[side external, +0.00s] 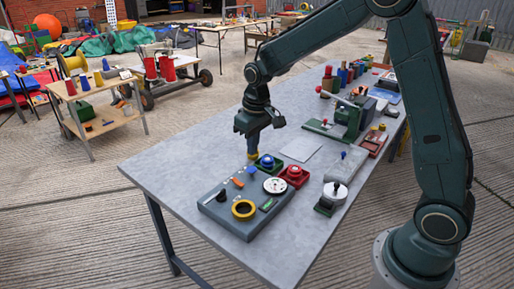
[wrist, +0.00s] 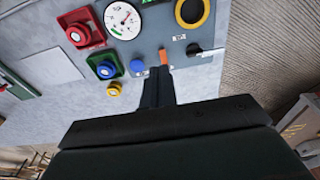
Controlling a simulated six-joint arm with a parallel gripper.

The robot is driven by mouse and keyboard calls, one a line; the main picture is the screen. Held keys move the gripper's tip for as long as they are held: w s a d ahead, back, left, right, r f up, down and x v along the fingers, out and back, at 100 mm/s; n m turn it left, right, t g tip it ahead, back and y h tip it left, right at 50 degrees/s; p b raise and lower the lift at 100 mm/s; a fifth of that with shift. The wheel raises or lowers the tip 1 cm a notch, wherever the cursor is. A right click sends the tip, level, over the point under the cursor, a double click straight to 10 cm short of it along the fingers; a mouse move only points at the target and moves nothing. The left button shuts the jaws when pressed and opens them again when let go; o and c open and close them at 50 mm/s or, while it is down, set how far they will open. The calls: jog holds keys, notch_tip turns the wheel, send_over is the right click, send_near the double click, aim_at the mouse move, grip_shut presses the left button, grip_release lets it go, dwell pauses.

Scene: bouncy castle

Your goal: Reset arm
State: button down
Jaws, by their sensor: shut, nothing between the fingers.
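My gripper (side external: 253,148) hangs pointing down over the bench, above the far side of the grey control panel (side external: 208,204). In the wrist view its fingers (wrist: 158,74) are together with nothing between them. A small yellow part (wrist: 114,90) shows near the green box; in the side view yellow shows just below my fingertips. I cannot tell whether they touch it.
A green press (side external: 347,120) stands further back. The bench's left end is clear.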

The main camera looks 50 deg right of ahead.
jog(key=s+a+r+t, duration=0.1)
jog(key=s+r+t, duration=0.1)
jog(key=s+r, duration=0.6)
jog(key=s+a+r+t, duration=0.1)
jog(key=s+r, duration=0.5)
jog(key=s, duration=0.5)
jog(key=s+t, duration=0.1)
jog(key=s, duration=0.7)
jog(key=shift+a, duration=0.4)
